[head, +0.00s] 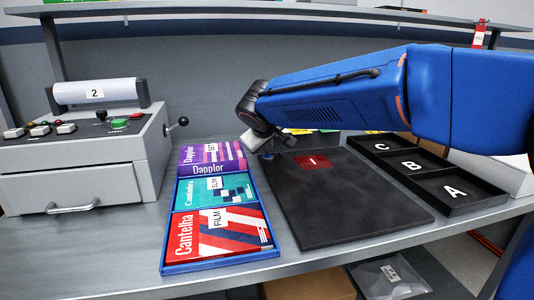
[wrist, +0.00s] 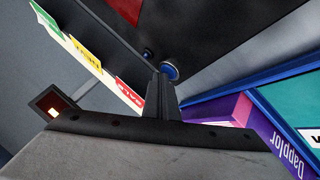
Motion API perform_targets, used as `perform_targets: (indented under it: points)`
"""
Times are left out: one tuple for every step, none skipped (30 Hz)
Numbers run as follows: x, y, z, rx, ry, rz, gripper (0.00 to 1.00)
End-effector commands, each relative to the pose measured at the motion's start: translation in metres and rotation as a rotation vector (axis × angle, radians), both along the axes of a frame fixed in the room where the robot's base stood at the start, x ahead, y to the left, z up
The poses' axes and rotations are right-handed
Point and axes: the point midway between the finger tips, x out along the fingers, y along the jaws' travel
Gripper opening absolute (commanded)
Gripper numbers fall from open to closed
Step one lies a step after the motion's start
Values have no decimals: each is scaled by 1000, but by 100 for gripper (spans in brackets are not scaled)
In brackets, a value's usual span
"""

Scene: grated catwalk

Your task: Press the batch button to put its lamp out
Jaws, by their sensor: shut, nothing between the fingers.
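My gripper (head: 268,152) hangs at the back left corner of the black board, its fingers partly hidden in the head view. In the wrist view my gripper (wrist: 163,84) is shut and empty. A round blue button (wrist: 170,70) on the board's edge lies right at the fingertips; I cannot tell if they touch it. A small dark knob (wrist: 147,53) sits beside it. No batch wording is readable.
The black board (head: 345,200) bears a red patch. A blue tray (head: 222,259) of boxes lies left of it, black A, B, C bins (head: 486,208) right. A grey machine (head: 85,155) with several buttons stands far left. Colored cards (wrist: 88,57) are near the fingers.

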Motion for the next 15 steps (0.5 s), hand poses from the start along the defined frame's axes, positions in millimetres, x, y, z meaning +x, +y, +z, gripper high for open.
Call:
perform_targets:
  points:
    - [0, 0, -1, 0, 1, -1, 0]
    - [0, 0, -2, 0, 1, -1, 0]
    - [0, 0, -1, 0, 1, -1, 0]
    - [0, 0, -1, -1, 1, -1, 0]
    - [0, 0, -2, -1, 1, -1, 0]
    - [0, 0, -2, -1, 1, -1, 0]
    - [0, 0, -2, -1, 1, -1, 0]
    - [0, 0, -2, -1, 1, -1, 0]
    - [0, 0, -2, -1, 1, -1, 0]
    - [0, 0, -1, 0, 1, -2, 0]
    - [0, 0, -1, 0, 1, -2, 0]
    - [0, 0, 0, 0, 1, -2, 0]
    - [0, 0, 1, 0, 1, -2, 0]
    - [0, 0, 1, 0, 1, -2, 0]
    - [0, 0, 3, 1, 1, -2, 0]
